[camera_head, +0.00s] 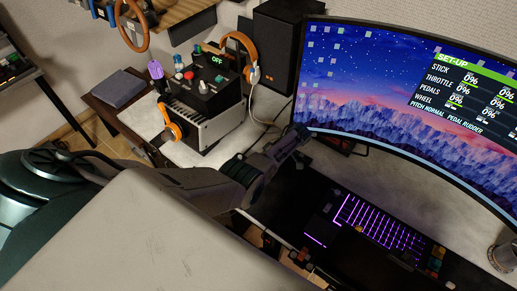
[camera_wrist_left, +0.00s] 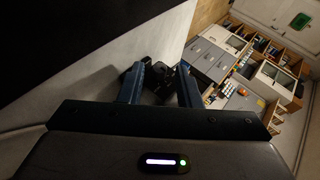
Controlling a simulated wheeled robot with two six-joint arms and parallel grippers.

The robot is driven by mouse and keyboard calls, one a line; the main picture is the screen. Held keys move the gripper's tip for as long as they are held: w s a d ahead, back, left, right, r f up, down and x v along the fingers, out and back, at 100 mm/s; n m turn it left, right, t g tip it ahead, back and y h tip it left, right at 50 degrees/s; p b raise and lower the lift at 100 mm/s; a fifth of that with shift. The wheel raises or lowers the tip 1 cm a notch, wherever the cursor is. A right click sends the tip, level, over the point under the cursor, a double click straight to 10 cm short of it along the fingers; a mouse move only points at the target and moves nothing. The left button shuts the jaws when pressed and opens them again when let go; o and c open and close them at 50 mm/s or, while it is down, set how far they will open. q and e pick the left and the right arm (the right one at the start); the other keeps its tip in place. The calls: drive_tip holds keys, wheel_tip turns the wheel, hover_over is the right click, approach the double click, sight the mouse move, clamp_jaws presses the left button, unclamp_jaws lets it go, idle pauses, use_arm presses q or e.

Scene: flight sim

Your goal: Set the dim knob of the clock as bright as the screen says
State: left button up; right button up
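The curved screen (camera_head: 400,90) shows a "SET-UP" panel with stick, throttle, pedals and wheel rows at 0%. The panel is cut off at the right edge, and I read no clock brightness on it. A small dark device with a reddish glow (camera_head: 345,146) sits under the screen's left part; I cannot tell whether it is the clock. No dim knob can be made out. My left gripper (camera_head: 297,137) is near the screen's lower left corner. In the left wrist view its blue fingers (camera_wrist_left: 160,85) are apart, with a dark, unidentified object seen between them. My right gripper is out of view.
A black box with knobs and an "OFF" display (camera_head: 205,80) stands at the left, with orange headphones (camera_head: 240,50) behind it. A speaker (camera_head: 278,45) stands beside the screen. A lit keyboard (camera_head: 380,225) lies in front, and a metal cup (camera_head: 503,255) at the right.

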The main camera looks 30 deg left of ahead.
use_arm(q)
drive_tip(key=shift+o, duration=0.2)
drive_tip(key=shift+t, duration=0.4)
